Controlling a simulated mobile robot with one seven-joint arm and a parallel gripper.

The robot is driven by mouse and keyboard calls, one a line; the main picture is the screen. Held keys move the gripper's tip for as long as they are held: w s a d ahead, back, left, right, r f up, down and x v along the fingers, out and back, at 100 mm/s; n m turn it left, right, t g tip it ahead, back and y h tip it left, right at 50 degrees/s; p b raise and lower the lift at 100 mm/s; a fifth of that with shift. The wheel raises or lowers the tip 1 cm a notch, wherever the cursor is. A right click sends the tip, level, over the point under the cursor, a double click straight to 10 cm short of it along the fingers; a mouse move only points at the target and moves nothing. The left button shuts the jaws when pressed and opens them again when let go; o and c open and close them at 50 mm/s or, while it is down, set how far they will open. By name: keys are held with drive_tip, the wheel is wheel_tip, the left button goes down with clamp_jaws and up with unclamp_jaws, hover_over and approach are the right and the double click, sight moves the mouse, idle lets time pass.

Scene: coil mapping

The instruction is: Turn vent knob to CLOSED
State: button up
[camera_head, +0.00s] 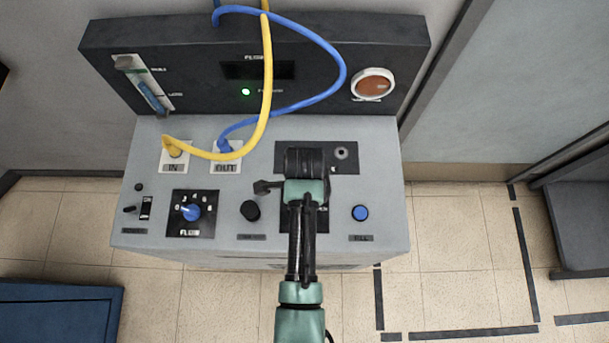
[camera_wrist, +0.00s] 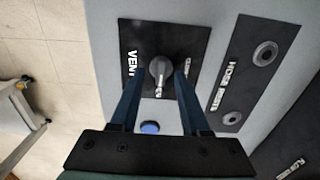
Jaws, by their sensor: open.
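The vent knob (camera_wrist: 160,69) is a dark grey knob on a black plate (camera_wrist: 130,32) marked VENT in the wrist view. Its grip runs roughly up and down in that picture, with its lower end near small white lettering that I cannot read. My gripper (camera_wrist: 161,76) is open, with one blue-black finger on each side of the knob. I cannot tell whether either finger touches it. In the head view my gripper (camera_head: 304,165) is over the console, and my arm hides the vent knob and most of its plate.
The grey console (camera_head: 380,180) carries a flow knob (camera_head: 191,212), a black knob (camera_head: 251,210) left of my arm and a blue button (camera_head: 360,213) to the right. Yellow (camera_head: 268,80) and blue (camera_head: 340,65) hoses arch up from IN and OUT ports, left of my gripper.

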drive_tip(key=shift+w+f, duration=0.1)
drive_tip(key=shift+f, duration=0.45)
clamp_jaws()
